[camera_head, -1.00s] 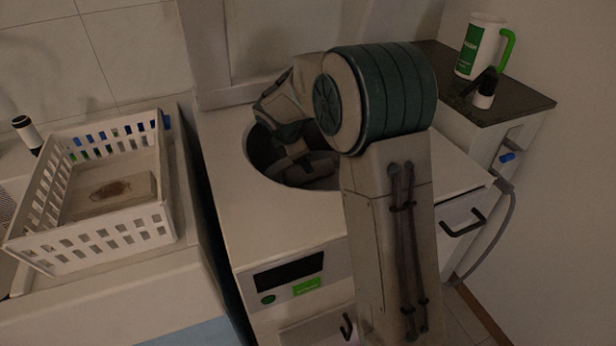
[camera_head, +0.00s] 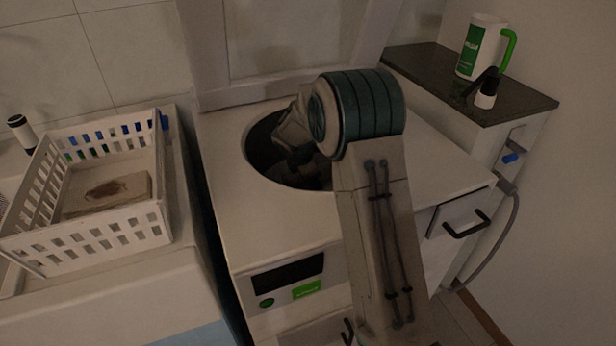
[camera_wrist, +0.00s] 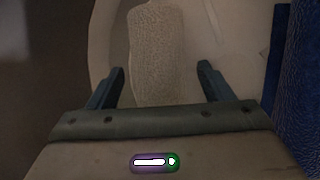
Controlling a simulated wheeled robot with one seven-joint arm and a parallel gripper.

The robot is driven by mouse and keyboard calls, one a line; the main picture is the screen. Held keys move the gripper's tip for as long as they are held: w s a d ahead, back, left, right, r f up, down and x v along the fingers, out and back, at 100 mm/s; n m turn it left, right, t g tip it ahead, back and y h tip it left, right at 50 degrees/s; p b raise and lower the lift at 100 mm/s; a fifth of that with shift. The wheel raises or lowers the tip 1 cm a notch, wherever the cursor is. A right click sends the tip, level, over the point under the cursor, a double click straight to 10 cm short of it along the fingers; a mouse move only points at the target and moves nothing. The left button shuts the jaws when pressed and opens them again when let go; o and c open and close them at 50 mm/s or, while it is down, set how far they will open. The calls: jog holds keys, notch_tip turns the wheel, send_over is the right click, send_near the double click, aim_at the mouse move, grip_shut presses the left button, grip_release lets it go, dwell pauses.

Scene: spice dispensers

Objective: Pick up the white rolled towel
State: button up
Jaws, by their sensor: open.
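The rolled towel (camera_wrist: 157,50) shows in the wrist view as a pale, textured roll, dim in the low light. It lies ahead of my gripper (camera_wrist: 160,78), in line with the gap between the two dark fingers. The fingers are apart, and nothing is clasped between them. In the head view my arm reaches down into the round opening (camera_head: 262,150) in the top of the white washing machine (camera_head: 265,225). My arm and the dark opening hide the gripper there, and I cannot make out the towel in that view.
Blue textured cloth (camera_wrist: 300,90) is at the right in the wrist view. A white basket (camera_head: 100,237) stands left of the machine. A dark-topped counter (camera_head: 425,62) at the right holds a white and green bottle (camera_head: 477,50).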

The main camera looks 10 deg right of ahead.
jog(key=c, duration=1.1)
jog(key=shift+c, duration=0.2)
jog(key=shift+r, duration=0.15)
